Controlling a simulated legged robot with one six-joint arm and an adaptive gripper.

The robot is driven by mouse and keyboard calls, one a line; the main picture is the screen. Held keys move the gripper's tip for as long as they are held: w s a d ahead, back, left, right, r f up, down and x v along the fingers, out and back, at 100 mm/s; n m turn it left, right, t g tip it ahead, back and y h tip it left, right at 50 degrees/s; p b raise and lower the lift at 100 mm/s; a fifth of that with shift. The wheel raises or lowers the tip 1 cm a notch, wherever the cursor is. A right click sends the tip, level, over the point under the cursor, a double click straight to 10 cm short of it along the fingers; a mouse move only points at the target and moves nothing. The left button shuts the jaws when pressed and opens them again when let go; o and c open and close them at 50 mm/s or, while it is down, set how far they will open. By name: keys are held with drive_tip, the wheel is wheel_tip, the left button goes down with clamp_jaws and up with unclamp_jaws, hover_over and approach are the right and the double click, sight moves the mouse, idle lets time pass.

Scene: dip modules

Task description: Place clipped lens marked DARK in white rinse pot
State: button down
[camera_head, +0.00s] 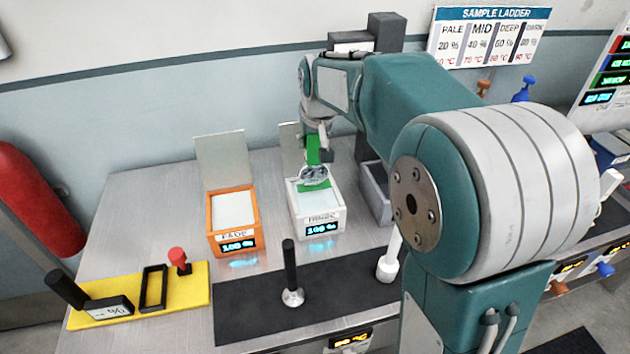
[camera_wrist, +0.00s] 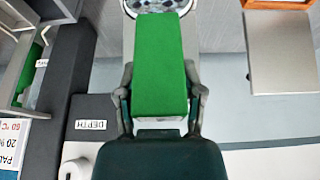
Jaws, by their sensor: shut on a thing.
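My gripper (camera_head: 318,146) is shut on a green clip (camera_head: 313,158) that points down. A clear round lens (camera_head: 314,176) sits at the clip's lower end, over the opening of the white pot (camera_head: 303,228). I cannot tell whether the lens is above the rim or inside it. In the wrist view, the clip (camera_wrist: 160,65) lies between both fingers and the lens (camera_wrist: 155,4) is cut off by the top edge. No DARK mark is readable on the lens. The white pot has a front label and a lit 100 % display.
An orange pot (camera_head: 211,212) with a raised lid (camera_head: 220,160) stands left of the white pot. A grey container (camera_head: 374,190) stands right, partly behind my arm. A yellow tray (camera_head: 200,288) and a black mat (camera_head: 240,312) with a black-handled tool (camera_head: 290,270) lie in front.

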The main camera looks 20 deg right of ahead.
sight(314, 175)
wheel_tip(314, 175, down, 10)
drive_tip(key=shift+f, duration=0.35)
drive_tip(key=shift+c, duration=1)
unclamp_jaws()
drive_tip(key=v, duration=1.2)
drive_tip(key=s+t, duration=0.1)
drive_tip(key=s, duration=2.4)
